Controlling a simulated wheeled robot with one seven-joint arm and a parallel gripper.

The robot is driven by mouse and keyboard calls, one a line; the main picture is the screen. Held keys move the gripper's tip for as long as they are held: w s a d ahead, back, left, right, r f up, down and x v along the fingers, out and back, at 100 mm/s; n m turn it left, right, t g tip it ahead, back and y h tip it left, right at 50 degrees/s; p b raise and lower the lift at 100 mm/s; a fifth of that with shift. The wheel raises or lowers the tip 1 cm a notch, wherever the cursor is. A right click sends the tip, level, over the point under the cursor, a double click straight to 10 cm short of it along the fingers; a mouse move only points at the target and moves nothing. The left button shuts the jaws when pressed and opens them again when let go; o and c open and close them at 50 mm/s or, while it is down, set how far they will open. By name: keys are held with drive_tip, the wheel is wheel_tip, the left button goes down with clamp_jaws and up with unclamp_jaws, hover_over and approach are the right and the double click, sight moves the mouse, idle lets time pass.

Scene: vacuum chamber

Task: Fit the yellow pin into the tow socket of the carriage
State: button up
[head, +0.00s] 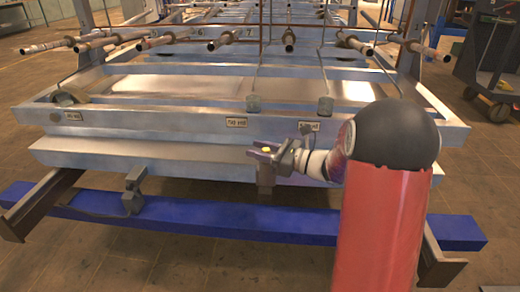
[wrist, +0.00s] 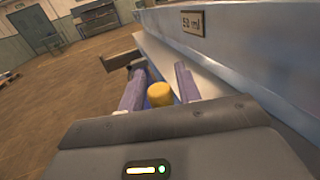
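The yellow pin (head: 266,149) shows only its top in the head view, at my gripper. In the wrist view its rounded yellow end (wrist: 159,93) is between the two fingers, close to the left one, with a gap to the right one. My gripper (head: 272,154) reaches in from the right at the carriage's front face, fingers apart around the pin. A grey bracket (head: 266,178), seemingly the tow socket, is just below the gripper on the carriage (head: 190,122). The pin's lower part is hidden, so I cannot tell how deep it sits in the socket.
A blue beam (head: 200,216) runs low across the carriage's front, with a grey fitting (head: 134,190) at left. Several metal tubes (head: 289,40) lie above the carriage. A dark cart (head: 490,60) stands at the right rear. The floor in front is clear.

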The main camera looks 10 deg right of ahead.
drive_tip(key=shift+o, duration=1.2)
drive_tip(key=v, duration=0.7)
drive_tip(key=shift+s+d, duration=0.25)
drive_tip(key=shift+d, duration=0.05)
